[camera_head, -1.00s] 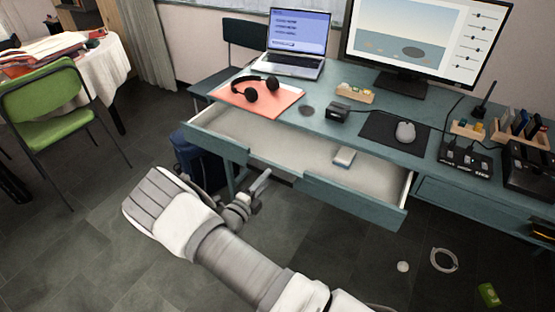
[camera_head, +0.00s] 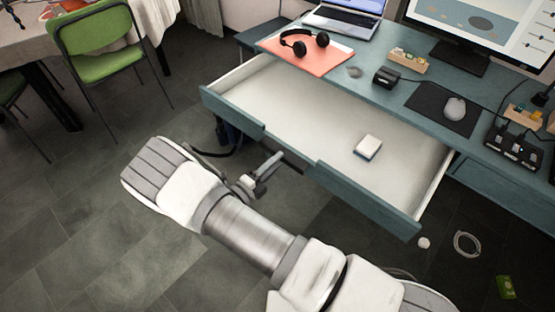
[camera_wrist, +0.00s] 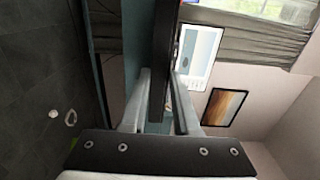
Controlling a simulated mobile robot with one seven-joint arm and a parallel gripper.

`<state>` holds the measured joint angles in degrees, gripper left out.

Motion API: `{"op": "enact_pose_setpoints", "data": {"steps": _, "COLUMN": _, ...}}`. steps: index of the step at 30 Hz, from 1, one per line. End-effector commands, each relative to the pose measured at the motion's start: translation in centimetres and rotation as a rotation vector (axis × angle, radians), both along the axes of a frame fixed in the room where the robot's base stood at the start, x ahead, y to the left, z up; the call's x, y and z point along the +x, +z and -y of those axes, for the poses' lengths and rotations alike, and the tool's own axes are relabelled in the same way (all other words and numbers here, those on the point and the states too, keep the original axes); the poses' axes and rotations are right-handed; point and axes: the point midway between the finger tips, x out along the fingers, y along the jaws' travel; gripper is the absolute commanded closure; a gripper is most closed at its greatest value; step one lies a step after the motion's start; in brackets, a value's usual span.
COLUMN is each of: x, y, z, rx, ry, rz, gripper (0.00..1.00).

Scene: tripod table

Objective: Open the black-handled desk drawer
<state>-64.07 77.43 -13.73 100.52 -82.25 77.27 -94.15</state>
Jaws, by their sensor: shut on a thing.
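The desk drawer (camera_head: 365,197) is pulled well out from under the teal desk (camera_head: 430,121). Its teal front faces me and its pale inside shows. My gripper (camera_head: 268,168) is at the middle of the drawer front. In the wrist view, the two fingers of my gripper (camera_wrist: 160,88) are shut on a dark bar, the black handle (camera_wrist: 162,45), which runs upright between them. In the head view the handle is mostly hidden by the gripper and cannot be made out clearly.
A small white box (camera_head: 368,146) lies in the drawer. Headphones (camera_head: 304,42), a laptop (camera_head: 343,18), a mouse (camera_head: 455,108) and a monitor (camera_head: 480,35) stand on the desk. A green chair (camera_head: 95,45) is at the upper left. A cable ring (camera_head: 467,244) lies on the floor at right.

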Motion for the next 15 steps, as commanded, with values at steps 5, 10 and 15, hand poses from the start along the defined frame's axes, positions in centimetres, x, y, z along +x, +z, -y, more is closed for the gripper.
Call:
{"op": "enact_pose_setpoints", "data": {"steps": 5, "x": -0.29, "y": -0.68, "z": 0.13, "rx": 0.007, "ry": -0.004, "rz": -0.015, "gripper": 1.0}}
{"op": "enact_pose_setpoints", "data": {"steps": 10, "x": -0.21, "y": -0.54, "z": 0.11, "rx": 0.006, "ry": -0.003, "rz": -0.012, "gripper": 0.45}}
{"op": "enact_pose_setpoints", "data": {"steps": 15, "x": -0.1, "y": -0.34, "z": 0.05, "rx": 0.004, "ry": -0.001, "rz": -0.008, "gripper": 0.45}}
